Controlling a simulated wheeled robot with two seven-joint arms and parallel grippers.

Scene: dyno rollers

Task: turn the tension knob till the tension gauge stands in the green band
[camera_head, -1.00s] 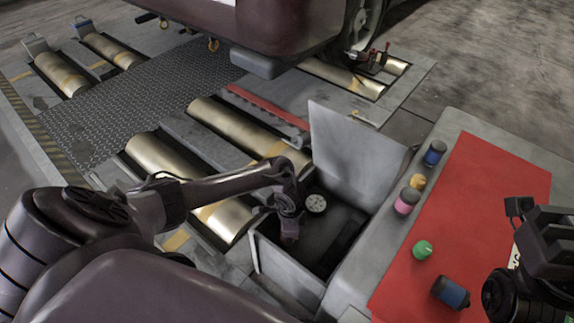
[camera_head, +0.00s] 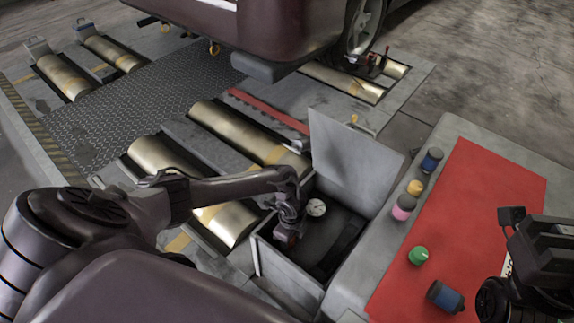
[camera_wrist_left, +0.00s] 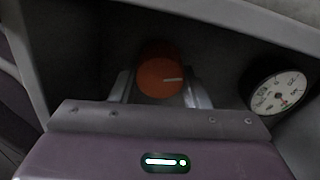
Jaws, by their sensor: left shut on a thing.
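The tension knob (camera_wrist_left: 160,78) is orange-red with a pale pointer line that points right in the left wrist view. My left gripper (camera_wrist_left: 160,92) is shut on it, one finger on each side; in the head view the gripper (camera_head: 288,236) reaches down into the open grey box (camera_head: 282,262). The tension gauge (camera_wrist_left: 279,92), a white round dial, is right of the knob; it also shows in the head view (camera_head: 316,207). Its needle and green band are too small to read. My right gripper (camera_head: 545,245) is at the right edge, its fingertips not clear.
The box's lid (camera_head: 350,160) stands open behind it. A red mat (camera_head: 470,215) on the grey bench holds coloured spools or canisters, such as a green one (camera_head: 418,256) and a dark blue one (camera_head: 445,296). Brass rollers (camera_head: 240,135) and a vehicle (camera_head: 250,25) are behind.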

